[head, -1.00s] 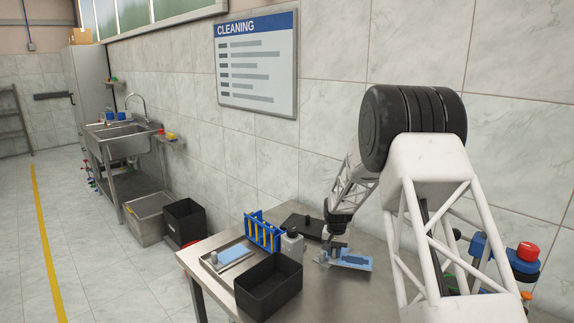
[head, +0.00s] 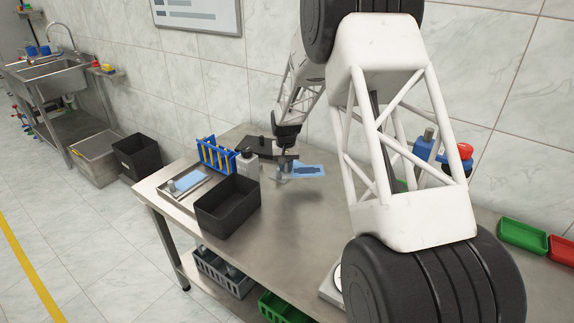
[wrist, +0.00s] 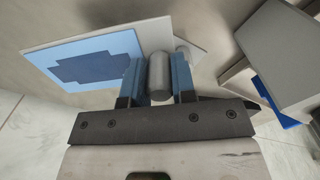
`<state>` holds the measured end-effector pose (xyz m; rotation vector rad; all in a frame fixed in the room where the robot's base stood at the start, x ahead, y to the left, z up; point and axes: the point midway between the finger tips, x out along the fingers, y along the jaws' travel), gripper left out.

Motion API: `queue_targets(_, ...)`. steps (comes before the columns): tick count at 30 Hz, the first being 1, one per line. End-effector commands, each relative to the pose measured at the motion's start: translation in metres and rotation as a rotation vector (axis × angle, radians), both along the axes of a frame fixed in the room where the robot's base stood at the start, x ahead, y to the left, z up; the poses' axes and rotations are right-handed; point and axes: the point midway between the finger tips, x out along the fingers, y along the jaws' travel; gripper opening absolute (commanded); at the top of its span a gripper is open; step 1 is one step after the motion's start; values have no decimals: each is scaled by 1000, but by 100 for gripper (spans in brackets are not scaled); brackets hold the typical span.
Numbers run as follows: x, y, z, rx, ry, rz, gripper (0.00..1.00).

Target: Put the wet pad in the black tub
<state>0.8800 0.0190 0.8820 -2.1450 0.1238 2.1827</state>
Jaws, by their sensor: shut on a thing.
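The wet pad (head: 308,170) is light blue with a dark blue patch. It sits right of my gripper (head: 286,163), with a shadow on the table below, so it looks raised. In the wrist view the pad (wrist: 95,65) lies at left, on a pale plate. My gripper (wrist: 158,80) is shut on a grey cylinder (wrist: 158,72) that looks like the pad's handle; the join is partly hidden. The black tub (head: 228,207) stands open on the table, left of and nearer than my gripper. Its floor is dark and shows nothing in it.
Behind the tub stand a grey bottle (head: 247,168) and a blue rack (head: 212,155). A metal tray (head: 177,194) with another light blue pad lies left of it. A black flat thing (head: 262,144) lies behind. Another black bin (head: 137,155) stands on the floor.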

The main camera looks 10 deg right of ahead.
Motion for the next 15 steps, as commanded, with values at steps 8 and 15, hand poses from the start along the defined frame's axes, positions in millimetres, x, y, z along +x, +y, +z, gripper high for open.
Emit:
queue_targets(8,-50,56,39,4,13,278,4)
queue_targets(15,-88,103,57,8,19,493,4)
